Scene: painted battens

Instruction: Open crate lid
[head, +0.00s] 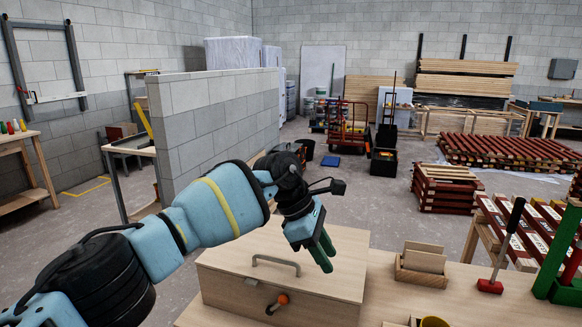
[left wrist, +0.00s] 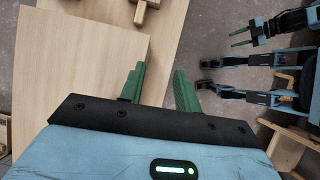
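The wooden crate (head: 240,294) stands on the bench at the bottom centre of the head view. Its pale lid (head: 340,262) lies flat and shut, with a grey bar handle (head: 276,262) on top. An orange-knobbed latch (head: 280,300) sits on the front face. My left gripper (head: 323,252) is above the lid, right of the handle, its green fingers pointing down. In the left wrist view its fingers (left wrist: 159,88) are parted with nothing between them. My right gripper (left wrist: 240,39) shows at the upper right of that view, its fingers apart and empty.
A small wooden holder with boards (head: 423,266) stands right of the crate on the bench (head: 480,306). A red-based tool with a black handle (head: 491,285) and a green stand (head: 556,255) are further right. A grey block wall (head: 215,120) stands behind my left arm.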

